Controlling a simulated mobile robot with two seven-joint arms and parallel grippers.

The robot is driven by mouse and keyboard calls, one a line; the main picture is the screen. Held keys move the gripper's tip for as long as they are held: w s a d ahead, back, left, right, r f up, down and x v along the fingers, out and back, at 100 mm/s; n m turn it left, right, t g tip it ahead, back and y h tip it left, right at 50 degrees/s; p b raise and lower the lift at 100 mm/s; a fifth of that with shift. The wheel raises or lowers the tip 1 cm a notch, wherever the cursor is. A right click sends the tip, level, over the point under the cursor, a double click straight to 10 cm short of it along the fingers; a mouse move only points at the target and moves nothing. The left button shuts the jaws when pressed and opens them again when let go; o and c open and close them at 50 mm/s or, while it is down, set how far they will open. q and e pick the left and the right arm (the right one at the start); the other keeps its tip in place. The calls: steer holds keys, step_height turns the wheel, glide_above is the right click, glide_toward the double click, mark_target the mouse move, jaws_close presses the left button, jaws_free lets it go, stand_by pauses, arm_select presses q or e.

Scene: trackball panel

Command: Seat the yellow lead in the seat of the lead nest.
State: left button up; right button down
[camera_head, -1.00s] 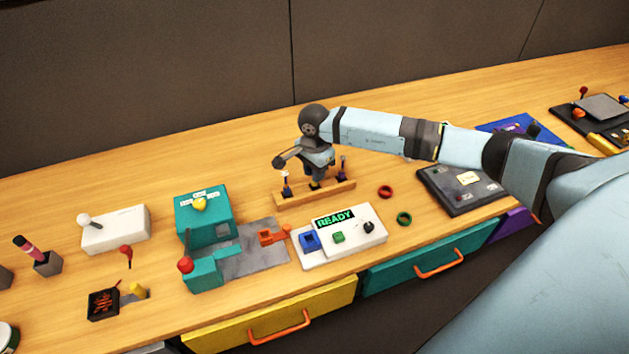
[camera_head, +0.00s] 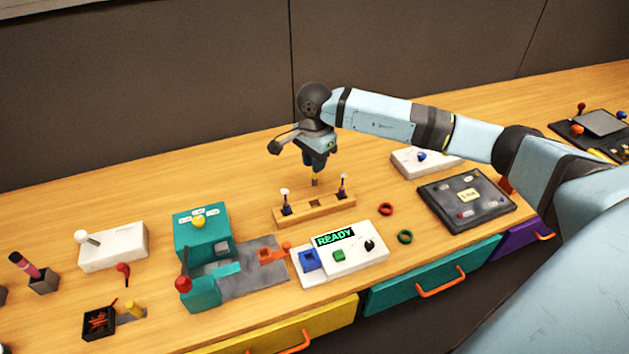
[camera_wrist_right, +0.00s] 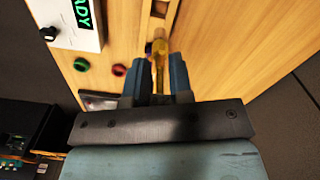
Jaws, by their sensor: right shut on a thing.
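My right gripper (camera_head: 315,170) is shut on the yellow lead (camera_head: 315,181), which hangs below the fingers, above and behind the wooden rack (camera_head: 343,207). In the right wrist view, the yellow lead (camera_wrist_right: 159,60) stands between the two blue fingers (camera_wrist_right: 158,78) and sticks out past them. The rack's middle slot is empty; a white-topped lead (camera_head: 286,200) and a purple lead (camera_head: 342,186) stand at its ends. I cannot tell for sure which fixture is the lead nest; an orange fixture (camera_head: 272,254) lies on a grey plate by the teal unit. My left gripper is not in view.
A white panel (camera_head: 345,262) reading READY stands in front of the rack. A red ring (camera_head: 386,209) and a green ring (camera_head: 405,237) lie to its right, near a dark panel (camera_head: 466,200). A teal unit (camera_head: 203,230) stands left. The table behind the rack is clear.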

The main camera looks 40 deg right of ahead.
steer(key=r, duration=1)
steer(key=shift+s+a, duration=0.1)
steer(key=shift+a, duration=0.3)
steer(key=s+a+r+n+p, duration=0.1)
steer(key=s+a+n, duration=0.25)
steer(key=a, duration=0.55)
steer(key=s+a+r+n+p, duration=0.1)
steer(key=s+a+n, duration=0.3)
steer(key=a, duration=0.5)
steer(key=shift+n, duration=0.55)
steer(key=f, duration=0.6)
steer(key=f+p, duration=0.1)
steer(key=f, duration=1.2)
steer(key=shift+w+a+f, duration=0.15)
steer(key=shift+w+f, duration=0.25)
steer(key=shift+f, duration=0.2)
steer(key=shift+f, duration=0.1)
